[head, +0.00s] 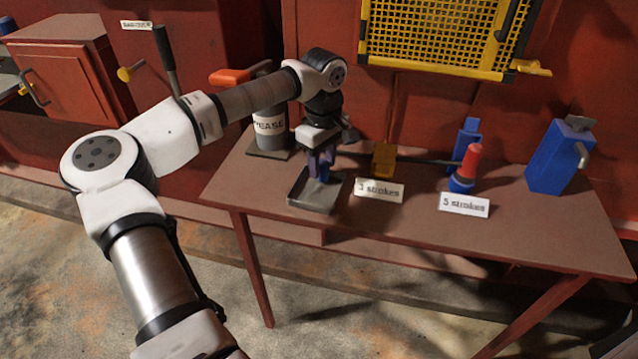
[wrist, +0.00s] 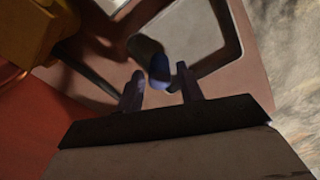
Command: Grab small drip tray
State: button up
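The small drip tray (head: 312,203) is a shallow grey square tray on the left part of the brown table, near its front edge. My gripper (head: 322,170) points down over the tray's back part. In the wrist view, my gripper's two fingers (wrist: 160,76) are apart, with a small blue upright piece (wrist: 160,66) between them and gaps at its sides. I cannot tell whether this piece belongs to the tray. The tray's grey floor (wrist: 185,35) and raised rim lie beyond the fingers.
A grease can (head: 270,125) stands behind the tray. A yellow block (head: 384,160) and a "3 strokes" card (head: 378,191) are close on the right. Further right are a red-topped blue oiler (head: 466,167), a "5 strokes" card (head: 464,204) and a blue can (head: 560,157).

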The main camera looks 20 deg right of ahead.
grip_shut()
jog(key=shift+r, duration=0.1)
